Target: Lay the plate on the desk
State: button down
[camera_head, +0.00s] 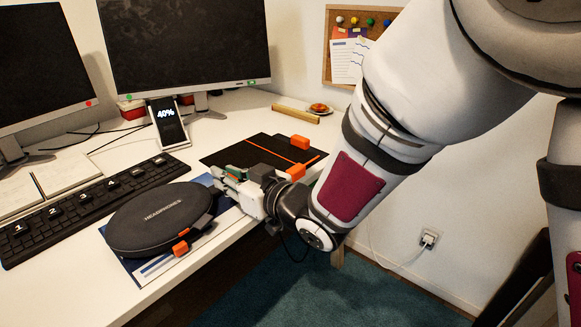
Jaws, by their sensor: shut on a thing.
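A flat black plate (232,153) with thin orange lines and orange blocks at its right side lies level at the desk's right part. I cannot tell if it rests on the white desk (222,118) or is just above it. My gripper (226,180) is at the plate's near left edge, low over the desk's front edge, with its fingers pointing left. It appears shut on the plate, but the fingers hide the contact. The arm comes in from the upper right and covers part of the plate's near side.
A black headphones case (150,222) lies close left of my gripper, on a blue-and-white sheet (150,268). A keyboard (80,212), a phone on a stand (167,123) and two monitors (185,45) stand further left and back.

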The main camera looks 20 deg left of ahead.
aim_at(237, 217)
notch_tip(237, 217, down, 8)
jog(key=b, duration=0.4)
jog(key=c, duration=1.5)
grip_release()
jog(key=shift+s, duration=0.1)
jog(key=shift+d, duration=0.1)
jog(key=shift+d+r, duration=0.15)
jog(key=shift+d, duration=0.1)
jog(key=p+v, duration=1.1)
jog(key=shift+d, duration=0.15)
